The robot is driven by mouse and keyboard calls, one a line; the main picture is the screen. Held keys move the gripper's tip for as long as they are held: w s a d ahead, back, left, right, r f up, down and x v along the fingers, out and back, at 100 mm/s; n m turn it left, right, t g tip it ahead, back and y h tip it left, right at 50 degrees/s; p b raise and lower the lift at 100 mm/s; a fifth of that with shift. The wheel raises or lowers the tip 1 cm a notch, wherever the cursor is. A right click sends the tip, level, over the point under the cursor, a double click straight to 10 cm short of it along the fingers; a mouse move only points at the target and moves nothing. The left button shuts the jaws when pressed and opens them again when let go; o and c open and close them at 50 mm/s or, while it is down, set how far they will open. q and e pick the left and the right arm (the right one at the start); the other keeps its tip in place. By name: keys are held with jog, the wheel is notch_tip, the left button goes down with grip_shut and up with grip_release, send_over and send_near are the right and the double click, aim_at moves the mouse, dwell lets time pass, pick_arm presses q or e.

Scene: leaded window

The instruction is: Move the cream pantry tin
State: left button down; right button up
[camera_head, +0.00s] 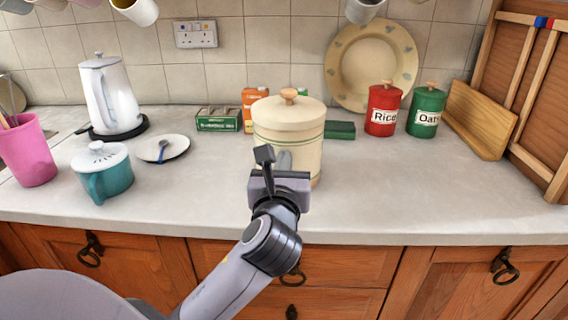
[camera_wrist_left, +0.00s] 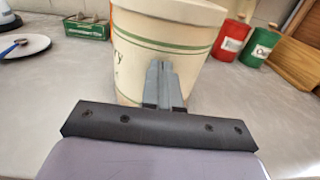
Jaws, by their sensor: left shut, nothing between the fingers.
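The cream pantry tin (camera_head: 300,125) stands upright on the grey worktop, with green bands and a lid with a wooden knob. In the left wrist view the tin (camera_wrist_left: 140,50) fills the top middle, and part of its lettering shows at the left. My left gripper (camera_head: 284,160) is in front of the tin, hiding part of its lower front. Its fingers (camera_wrist_left: 163,85) are shut together with nothing between them and point at the tin's side. I cannot tell whether they touch it. My right gripper is not in view.
A teal pot (camera_head: 110,182), a saucer with a spoon (camera_head: 176,150) and a white kettle (camera_head: 108,95) stand to the left. Red (camera_head: 383,110) and green (camera_head: 427,112) canisters stand behind right. A green box (camera_head: 340,130) is close behind the tin.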

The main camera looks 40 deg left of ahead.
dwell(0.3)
pick_arm(q)
jog(key=shift+w+a+r+p, duration=0.1)
jog(key=shift+w+r+p, duration=0.05)
jog(key=shift+w+p, duration=0.15)
jog(key=p+x, duration=0.5)
jog(key=x, duration=0.3)
jog(key=shift+w+a, duration=0.25)
jog(key=shift+w, duration=0.1)
jog(key=shift+w+a+p, duration=0.3)
jog(key=shift+w, duration=0.2)
